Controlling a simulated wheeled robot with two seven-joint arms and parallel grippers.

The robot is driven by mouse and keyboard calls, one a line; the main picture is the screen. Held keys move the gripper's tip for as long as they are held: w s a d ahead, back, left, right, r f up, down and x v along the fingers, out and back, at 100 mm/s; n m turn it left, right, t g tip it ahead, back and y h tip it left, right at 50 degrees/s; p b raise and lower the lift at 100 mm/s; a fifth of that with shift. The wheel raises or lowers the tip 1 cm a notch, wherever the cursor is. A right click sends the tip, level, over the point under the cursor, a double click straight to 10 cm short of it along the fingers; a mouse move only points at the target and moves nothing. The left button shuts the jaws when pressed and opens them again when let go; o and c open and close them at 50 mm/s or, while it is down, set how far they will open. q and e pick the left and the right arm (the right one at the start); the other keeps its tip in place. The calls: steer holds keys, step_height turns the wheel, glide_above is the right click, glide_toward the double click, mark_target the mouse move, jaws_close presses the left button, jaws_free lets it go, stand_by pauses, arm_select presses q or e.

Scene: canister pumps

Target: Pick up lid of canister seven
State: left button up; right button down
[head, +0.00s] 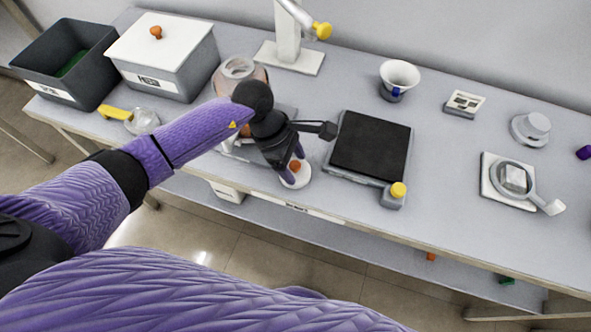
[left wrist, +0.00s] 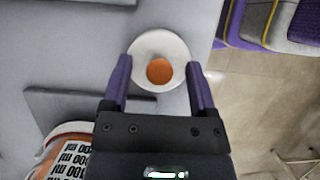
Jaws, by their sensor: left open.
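A round white lid with an orange knob (head: 303,179) lies near the table's front edge in the head view, partly hidden by my left gripper. It also shows in the left wrist view as a white disc with an orange knob (left wrist: 159,70). My left gripper (head: 294,168) is open above it. In the left wrist view, the two purple fingers of the left gripper (left wrist: 159,84) stand on either side of the lid's knob. I cannot tell whether they touch the lid. No number is readable on it. My right gripper is not in view.
A jar (head: 240,70) stands behind my left arm; a jar with printed markings (left wrist: 68,160) shows in the wrist view. A black-topped plate (head: 370,146) with a yellow knob is close on the right. A lidded grey box (head: 170,75) stands at the back left.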

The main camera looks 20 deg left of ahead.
arm_select(q)
steer(key=c, duration=1)
jaws_close()
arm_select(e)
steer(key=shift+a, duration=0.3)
arm_select(q)
steer(key=shift+r, duration=0.1)
